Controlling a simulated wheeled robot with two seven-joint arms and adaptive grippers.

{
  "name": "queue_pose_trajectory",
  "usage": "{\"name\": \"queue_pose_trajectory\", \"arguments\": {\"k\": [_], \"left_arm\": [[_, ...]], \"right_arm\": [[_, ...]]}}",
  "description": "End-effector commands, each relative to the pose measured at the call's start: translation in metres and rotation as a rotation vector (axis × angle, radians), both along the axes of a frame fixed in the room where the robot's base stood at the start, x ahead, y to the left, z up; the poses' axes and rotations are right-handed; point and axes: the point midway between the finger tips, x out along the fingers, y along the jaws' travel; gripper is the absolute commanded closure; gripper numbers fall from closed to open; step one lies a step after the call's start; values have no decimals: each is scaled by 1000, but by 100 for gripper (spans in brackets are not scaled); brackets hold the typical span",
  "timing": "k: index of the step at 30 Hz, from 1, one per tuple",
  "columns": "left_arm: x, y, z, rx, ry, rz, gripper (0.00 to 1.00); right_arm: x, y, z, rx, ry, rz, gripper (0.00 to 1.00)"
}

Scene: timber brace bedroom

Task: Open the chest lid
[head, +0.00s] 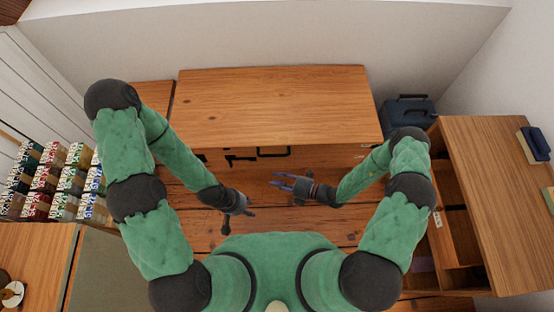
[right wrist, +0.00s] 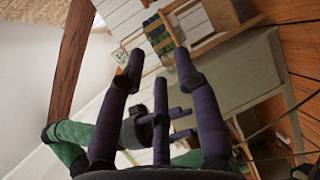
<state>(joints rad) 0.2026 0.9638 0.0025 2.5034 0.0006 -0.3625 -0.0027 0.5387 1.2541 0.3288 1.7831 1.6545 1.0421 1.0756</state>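The chest (head: 275,100) stands in front of me in the head view, with a broad wooden lid that looks closed. A black handle (head: 275,152) shows on its front, just below the lid's near edge. My right gripper (head: 276,180) is in front of the chest, a little below the handle and apart from it. In the right wrist view its purple fingers (right wrist: 157,62) are spread with nothing between them. My left gripper (head: 238,220) is lower and further left, pointing down, fingers apart and empty. It also shows behind the fingers in the right wrist view (right wrist: 140,130).
A wooden cabinet (head: 500,200) with open shelves stands at the right. A dark blue box (head: 408,110) sits at the back right. Rows of small patterned boxes (head: 50,180) are at the left. A wall is behind the chest. Wooden floor lies between me and the chest.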

Motion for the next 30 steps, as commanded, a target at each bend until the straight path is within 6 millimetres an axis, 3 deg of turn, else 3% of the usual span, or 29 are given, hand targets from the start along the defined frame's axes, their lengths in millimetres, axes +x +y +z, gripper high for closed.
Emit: {"name": "queue_pose_trajectory", "arguments": {"k": [3,10,30], "left_arm": [[0,0,-1,0,0,0,60],[0,0,-3,0,0,0,60],[0,0,-30,0,0,0,60]], "right_arm": [[36,-24,-8,105,81,-225,68],[62,-45,-13,184,126,-384,68],[127,23,-27,183,124,-381,68]]}}
